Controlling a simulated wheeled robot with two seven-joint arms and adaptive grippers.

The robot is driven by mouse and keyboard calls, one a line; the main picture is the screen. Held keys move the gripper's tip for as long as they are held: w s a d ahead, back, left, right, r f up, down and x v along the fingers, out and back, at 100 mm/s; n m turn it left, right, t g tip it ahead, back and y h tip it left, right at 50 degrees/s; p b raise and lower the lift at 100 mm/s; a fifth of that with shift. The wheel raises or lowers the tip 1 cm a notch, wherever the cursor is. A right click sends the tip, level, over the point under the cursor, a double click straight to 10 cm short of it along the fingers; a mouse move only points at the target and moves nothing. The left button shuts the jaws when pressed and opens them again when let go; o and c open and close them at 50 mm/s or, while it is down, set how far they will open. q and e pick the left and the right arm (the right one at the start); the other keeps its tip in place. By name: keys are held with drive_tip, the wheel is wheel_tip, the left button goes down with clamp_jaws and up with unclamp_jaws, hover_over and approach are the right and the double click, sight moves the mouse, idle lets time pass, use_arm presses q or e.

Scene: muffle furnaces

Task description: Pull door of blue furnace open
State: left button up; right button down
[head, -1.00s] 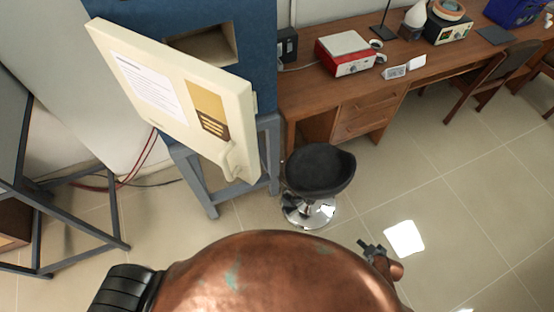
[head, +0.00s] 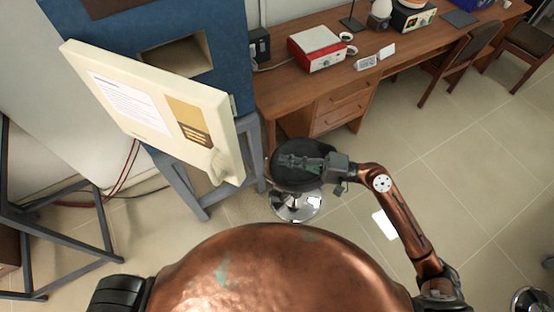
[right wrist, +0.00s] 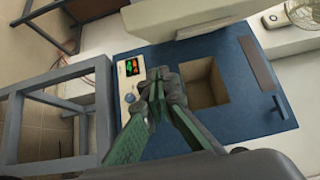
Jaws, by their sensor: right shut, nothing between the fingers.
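The blue furnace (head: 218,32) stands on a stand at the upper left of the head view. Its cream door (head: 150,118) is swung open, away from the front, with a white label, a yellow panel and a handle (head: 216,166) near its lower right corner. The square chamber opening (head: 176,53) is exposed; it also shows in the right wrist view (right wrist: 204,84). My right gripper (head: 283,160) is shut and empty, apart from the door and to its right, appearing over the stool. Its closed fingers (right wrist: 155,88) show against the furnace front. My left gripper is not in view.
A black stool (head: 297,183) stands below my right gripper in the picture. A wooden desk (head: 290,92) with a red and white device (head: 318,50) is at the right. The furnace's blue-grey stand (head: 187,190) is under it. Tiled floor is open at right.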

drive_tip(key=s+a+p, duration=0.2)
drive_tip(key=a+p, duration=0.2)
drive_tip(key=a, duration=0.6)
drive_tip(key=shift+s+p, duration=0.3)
drive_tip(key=shift+s+d, duration=0.1)
